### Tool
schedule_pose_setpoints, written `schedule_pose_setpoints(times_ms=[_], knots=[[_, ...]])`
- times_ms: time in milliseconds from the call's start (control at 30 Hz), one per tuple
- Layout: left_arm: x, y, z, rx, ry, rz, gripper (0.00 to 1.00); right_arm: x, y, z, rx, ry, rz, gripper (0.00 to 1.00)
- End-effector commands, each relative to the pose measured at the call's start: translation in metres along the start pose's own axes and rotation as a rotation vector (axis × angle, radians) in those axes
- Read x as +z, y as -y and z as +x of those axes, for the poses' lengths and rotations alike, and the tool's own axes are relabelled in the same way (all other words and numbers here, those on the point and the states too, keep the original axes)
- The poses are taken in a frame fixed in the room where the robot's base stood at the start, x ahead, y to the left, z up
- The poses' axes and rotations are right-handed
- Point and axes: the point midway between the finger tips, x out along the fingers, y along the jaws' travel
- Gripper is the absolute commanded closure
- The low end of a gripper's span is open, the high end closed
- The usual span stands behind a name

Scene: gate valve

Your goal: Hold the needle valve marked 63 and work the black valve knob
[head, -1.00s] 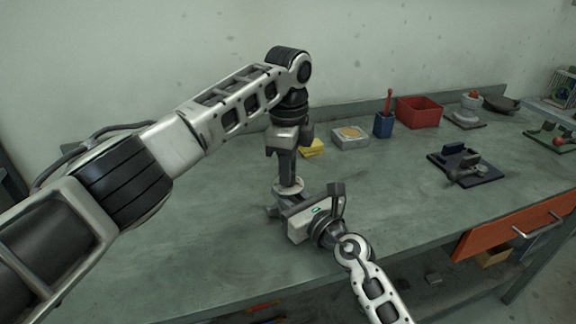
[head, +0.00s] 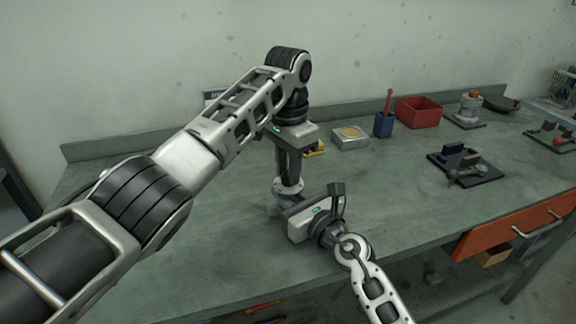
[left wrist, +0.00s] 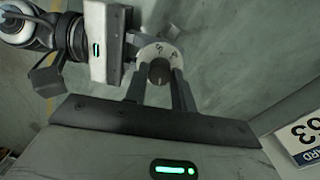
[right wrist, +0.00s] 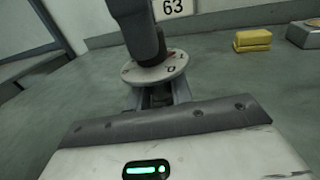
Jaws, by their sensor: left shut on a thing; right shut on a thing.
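The needle valve shows as a pale round dial plate (head: 290,189) with its body below, standing over the bench. Its dial also shows in the right wrist view (right wrist: 150,74), with marks on its rim. The black valve knob (left wrist: 159,71) sits above the middle of the dial. My left gripper (head: 288,178) points down from above and is shut on the knob. My right gripper (head: 276,207) comes in from the front right at bench level and is shut on the valve body under the dial. The fingers hide most of the knob and body.
A plate marked 63 (right wrist: 172,7) stands behind the valve. The bench front (head: 400,220) is clear.

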Motion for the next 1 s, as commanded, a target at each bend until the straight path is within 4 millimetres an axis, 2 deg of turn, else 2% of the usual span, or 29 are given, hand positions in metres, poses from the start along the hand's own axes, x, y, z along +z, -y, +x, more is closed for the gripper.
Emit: schedule_pose_setpoints(times_ms=[1000], knots=[[-0.0008, 0.0005, -0.0009, -0.001, -0.006, -0.966, 0.97, -0.0012, -0.0011, -0.0003, 0.002, -0.002, 0.000, 1.00]])
